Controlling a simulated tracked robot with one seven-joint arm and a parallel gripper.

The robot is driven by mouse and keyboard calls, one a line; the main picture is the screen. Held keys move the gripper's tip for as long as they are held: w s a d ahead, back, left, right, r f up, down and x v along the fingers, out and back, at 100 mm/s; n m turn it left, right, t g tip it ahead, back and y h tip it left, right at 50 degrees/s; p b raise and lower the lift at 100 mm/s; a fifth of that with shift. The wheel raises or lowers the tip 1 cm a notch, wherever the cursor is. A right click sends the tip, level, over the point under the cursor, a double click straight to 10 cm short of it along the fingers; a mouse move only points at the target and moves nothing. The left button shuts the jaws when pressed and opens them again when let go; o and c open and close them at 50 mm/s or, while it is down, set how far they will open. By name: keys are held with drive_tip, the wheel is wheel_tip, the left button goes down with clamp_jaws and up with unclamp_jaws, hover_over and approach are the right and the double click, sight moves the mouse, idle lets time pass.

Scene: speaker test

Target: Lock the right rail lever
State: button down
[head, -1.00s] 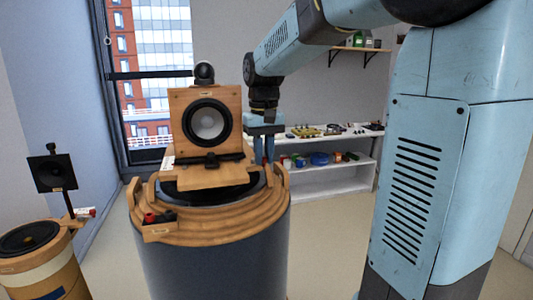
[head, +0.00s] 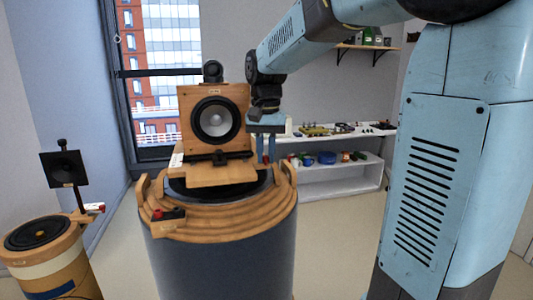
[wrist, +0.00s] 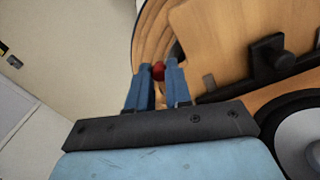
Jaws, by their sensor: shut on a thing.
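The speaker (head: 215,118), a wooden box with a round grey cone, stands on a wooden plate (head: 213,174) on the round wooden stand. My gripper (head: 265,160) points down at the speaker's right side. In the wrist view my gripper (wrist: 159,75) has its blue fingers on either side of a red knob (wrist: 158,71) and is shut on it. The knob appears to be the right rail lever's; the rest of the lever is hidden by the fingers. A black clamp bar (head: 219,157) lies across the speaker's front foot, and its black knob (wrist: 268,50) shows in the wrist view.
The stand's stepped wooden rim (head: 215,225) has raised handles. Red and black terminals (head: 168,214) sit on its front left. A smaller speaker stand (head: 45,240) is at the left. A white shelf (head: 340,180) with small parts is behind. Floor between is clear.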

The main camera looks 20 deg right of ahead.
sight(266, 156)
drive_tip(key=c, duration=1)
unclamp_jaws()
drive_tip(key=shift+c, duration=0.2)
wheel_tip(266, 156, up, 14)
drive_tip(key=shift+f, duration=0.15)
drive_tip(key=s+d+f+n+t, duration=0.2)
drive_tip(key=s+f, duration=0.6)
drive_tip(key=s, duration=0.2)
drive_tip(key=s+d+f+n+t, duration=0.2)
drive_tip(key=s+d+f+t, duration=0.1)
drive_tip(key=s+f, duration=0.5)
drive_tip(key=shift+s+t, duration=0.3)
drive_tip(key=shift+s, duration=0.75)
